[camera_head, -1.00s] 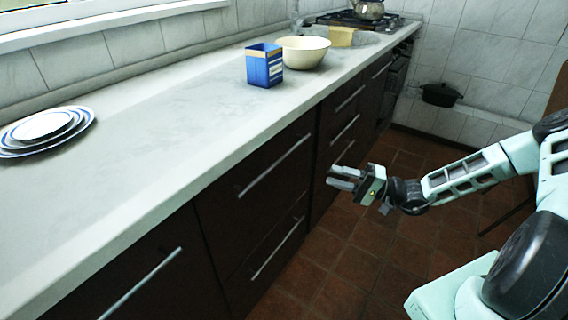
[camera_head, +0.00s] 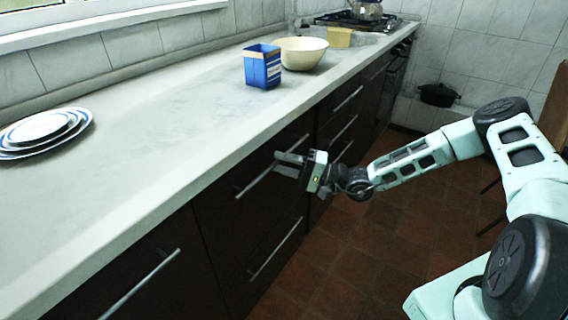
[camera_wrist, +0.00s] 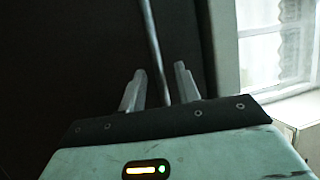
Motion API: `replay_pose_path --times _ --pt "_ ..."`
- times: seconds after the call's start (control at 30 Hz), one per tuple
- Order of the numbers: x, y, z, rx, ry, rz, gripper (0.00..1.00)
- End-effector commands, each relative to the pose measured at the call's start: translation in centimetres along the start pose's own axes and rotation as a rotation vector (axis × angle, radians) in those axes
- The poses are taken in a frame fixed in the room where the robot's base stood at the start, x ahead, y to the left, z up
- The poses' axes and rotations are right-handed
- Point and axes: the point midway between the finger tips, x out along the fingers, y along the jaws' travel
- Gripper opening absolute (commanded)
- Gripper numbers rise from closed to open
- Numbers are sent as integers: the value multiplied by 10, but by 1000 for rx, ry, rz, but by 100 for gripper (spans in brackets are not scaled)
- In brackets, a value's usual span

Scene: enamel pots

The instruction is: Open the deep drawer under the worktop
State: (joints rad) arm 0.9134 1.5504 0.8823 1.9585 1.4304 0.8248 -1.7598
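The dark deep drawer front (camera_head: 225,215) sits under the light worktop (camera_head: 165,115), with a long metal bar handle (camera_head: 253,183) across it. A lower drawer front has its own bar handle (camera_head: 277,249). The drawers look closed. My gripper (camera_head: 279,163) is at the upper handle and hides part of it. In the wrist view my gripper (camera_wrist: 158,84) is open, and the handle bar (camera_wrist: 154,45) runs between its two fingers with gaps on both sides. Whether the fingertips reach past the bar is hard to tell.
On the worktop stand a blue box (camera_head: 262,67), a cream bowl (camera_head: 303,53) and stacked plates (camera_head: 42,132). More drawers with bar handles (camera_head: 345,128) lie farther along. A black pot (camera_head: 438,94) is at the far wall. The tiled floor (camera_head: 365,245) in front is clear.

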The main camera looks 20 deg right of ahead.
Motion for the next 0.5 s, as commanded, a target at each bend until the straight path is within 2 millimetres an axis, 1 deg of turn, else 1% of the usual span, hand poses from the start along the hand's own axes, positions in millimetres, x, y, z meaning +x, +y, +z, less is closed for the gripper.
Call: replay_pose_path --times 0.17,0.2,0.27,0.3,0.5 --pt "0 0 0 0 0 0 33" --pt "0 0 0 0 0 0 21" --pt "0 0 0 0 0 0 5" --pt "0 0 0 0 0 0 0" --pt "-1 0 0 0 0 0 0"
